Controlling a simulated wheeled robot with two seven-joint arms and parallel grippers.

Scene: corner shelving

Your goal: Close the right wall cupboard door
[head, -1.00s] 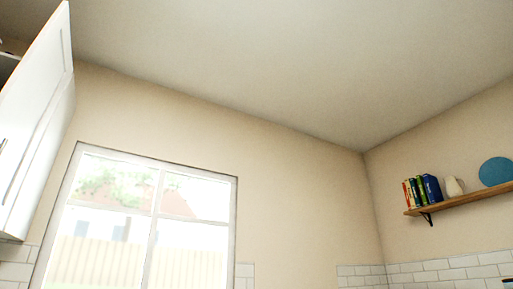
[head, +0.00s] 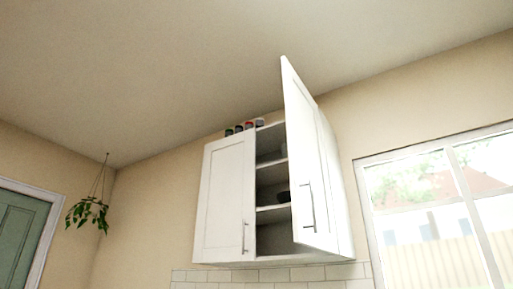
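The white wall cupboard hangs on the wall in the middle of the head view. Its right door (head: 305,160) stands wide open, swung out toward me, with a vertical metal handle (head: 309,207) near its lower free edge. The left door (head: 224,200) is shut and has a similar handle (head: 245,237). Between the doors the open shelves (head: 270,172) show, with a dark bowl-like item (head: 283,197) on one, partly hidden by the open door. Neither of my grippers is in view.
Several small jars (head: 245,127) stand on top of the cupboard. A window (head: 440,205) is to the right of it. A hanging plant (head: 88,212) and a green door (head: 20,230) are at the left. White tiles (head: 270,275) run below the cupboard.

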